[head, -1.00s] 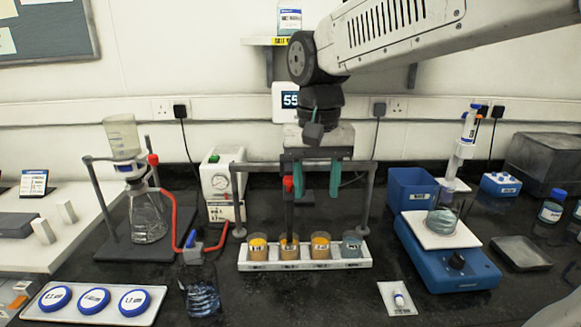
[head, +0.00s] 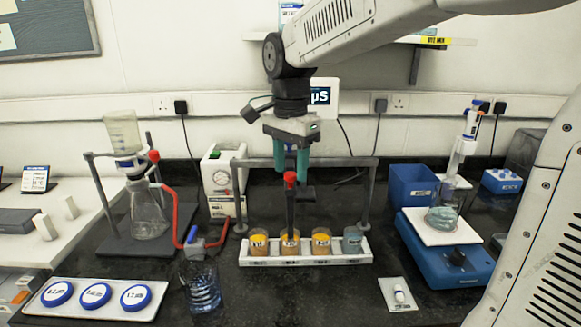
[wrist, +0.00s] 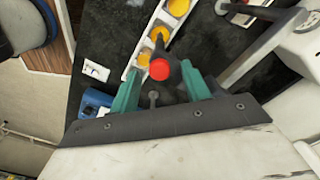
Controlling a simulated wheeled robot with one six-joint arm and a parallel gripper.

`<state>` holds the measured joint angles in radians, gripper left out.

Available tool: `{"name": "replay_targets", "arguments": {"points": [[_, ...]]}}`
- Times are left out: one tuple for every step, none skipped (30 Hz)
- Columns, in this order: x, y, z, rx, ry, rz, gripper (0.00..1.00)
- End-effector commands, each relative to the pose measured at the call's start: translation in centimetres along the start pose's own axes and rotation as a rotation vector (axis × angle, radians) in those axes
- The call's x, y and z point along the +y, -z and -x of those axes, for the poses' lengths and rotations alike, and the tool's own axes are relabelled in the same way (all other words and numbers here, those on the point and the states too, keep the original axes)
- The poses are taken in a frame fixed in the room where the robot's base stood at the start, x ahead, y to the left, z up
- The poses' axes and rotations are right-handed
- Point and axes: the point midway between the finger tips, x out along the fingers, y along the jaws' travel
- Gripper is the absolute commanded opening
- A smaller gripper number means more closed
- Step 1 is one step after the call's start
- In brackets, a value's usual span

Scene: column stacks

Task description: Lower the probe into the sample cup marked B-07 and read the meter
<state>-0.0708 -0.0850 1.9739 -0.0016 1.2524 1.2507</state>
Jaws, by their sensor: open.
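The probe is a dark upright rod with a red cap (head: 290,178), at the crossbar of a grey stand (head: 340,162). Below it, a white rack (head: 305,260) holds a row of cups; the probe's lower end overlaps the second cup from left (head: 290,240), so its depth is unclear. Three cups hold orange liquid, the rightmost (head: 352,241) grey-blue. Their labels are too small to read. The meter (head: 322,96), partly hidden by my arm, shows "µS". My gripper (head: 291,170) is open, teal fingers just above the cap; in the wrist view the red cap (wrist: 160,69) appears between them.
A flask stand with red tubing (head: 150,215) is at left, a glass beaker (head: 201,288) front left, and a tray of blue-lidded dishes (head: 75,300) beside it. A blue stirrer (head: 450,255) with a beaker stands at right. The bench's front middle is mostly clear.

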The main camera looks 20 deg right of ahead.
Motion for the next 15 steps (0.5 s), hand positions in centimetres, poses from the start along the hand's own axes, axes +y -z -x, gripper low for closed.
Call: {"name": "replay_targets", "arguments": {"points": [[0.01, 0.00, -0.40, 0.000, 0.000, 0.000, 0.47], [0.02, -0.01, -0.55, 0.000, 0.000, 0.000, 0.47], [0.02, -0.01, -0.71, 0.000, 0.000, 0.000, 0.47], [0.02, -0.01, -0.79, 0.000, 0.000, 0.000, 0.47], [0.02, 0.00, -0.85, 0.000, 0.000, 0.000, 0.47], [0.01, 0.00, -0.88, 0.000, 0.000, 0.001, 0.47], [0.01, 0.00, -0.89, 0.000, 0.001, 0.001, 0.47], [0.01, 0.00, -0.88, 0.000, 0.001, 0.001, 0.47], [0.01, 0.00, -0.87, 0.001, 0.001, 0.001, 0.47], [0.01, 0.00, -0.87, 0.000, 0.001, 0.001, 0.47], [0.01, 0.00, -0.87, 0.000, 0.001, 0.001, 0.47], [0.01, 0.00, -0.87, 0.000, 0.001, 0.001, 0.39], [0.01, 0.00, -0.86, 0.000, 0.001, 0.001, 0.30], [0.01, 0.00, -0.86, 0.000, 0.000, 0.001, 0.22], [0.01, 0.00, -0.86, 0.000, 0.000, 0.001, 0.11]]}}
